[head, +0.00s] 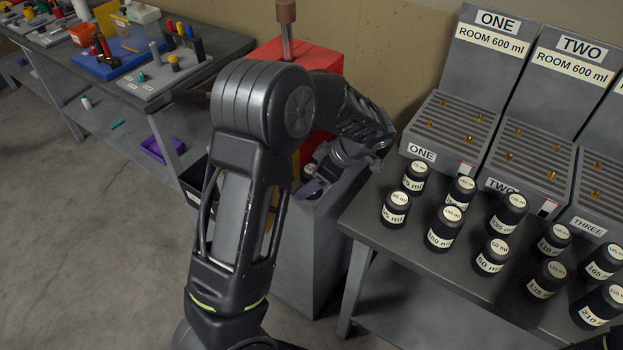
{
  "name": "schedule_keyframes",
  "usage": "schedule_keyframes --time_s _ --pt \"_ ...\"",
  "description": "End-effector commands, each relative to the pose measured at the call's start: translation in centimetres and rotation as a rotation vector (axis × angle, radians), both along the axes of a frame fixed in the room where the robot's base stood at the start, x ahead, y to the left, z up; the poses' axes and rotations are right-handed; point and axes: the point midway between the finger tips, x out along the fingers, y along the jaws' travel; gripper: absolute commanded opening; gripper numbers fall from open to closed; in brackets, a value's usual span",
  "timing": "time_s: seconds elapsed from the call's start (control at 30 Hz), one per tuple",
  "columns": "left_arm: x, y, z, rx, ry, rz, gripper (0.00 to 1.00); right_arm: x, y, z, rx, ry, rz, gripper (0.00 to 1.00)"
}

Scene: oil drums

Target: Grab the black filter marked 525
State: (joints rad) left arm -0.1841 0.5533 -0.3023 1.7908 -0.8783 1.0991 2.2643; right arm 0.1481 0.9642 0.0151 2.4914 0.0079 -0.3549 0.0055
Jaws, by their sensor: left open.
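My left arm rises through the middle, bends at the elbow and reaches down to a grey bin (318,255) beside the bench. My left gripper (312,187) is at the bin's open top, small and partly hidden by the arm, with its jaws open. A small dark item with a pale top (309,169) shows beside the gripper; I cannot read any mark on it. No filter marked 525 can be made out.
Several black cylinders with ml labels, such as the 60 ml one (492,257), stand on the right bench (408,262). Grey racks ONE (452,122) and TWO (530,150) stand behind them. A red box (330,58) is behind my arm. A cluttered workbench (186,79) is at left.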

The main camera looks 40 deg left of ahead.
Motion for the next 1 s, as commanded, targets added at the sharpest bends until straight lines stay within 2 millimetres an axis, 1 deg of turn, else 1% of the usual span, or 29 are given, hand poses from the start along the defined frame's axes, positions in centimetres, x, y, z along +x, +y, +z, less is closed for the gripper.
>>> schedule_keyframes --time_s 0.37,0.4,1.0 --pt "0.01 -0.03 0.04 0.000 0.000 0.000 0.79 0.00 0.01 0.00 0.000 0.000 0.000 0.36" --pt "0.01 -0.03 0.04 0.000 0.000 0.000 0.77 0.00 0.01 0.00 0.000 0.000 0.000 0.36" --pt "0.01 -0.03 0.04 0.000 0.000 0.000 0.28 0.01 0.01 0.00 0.001 0.000 0.000 0.36"
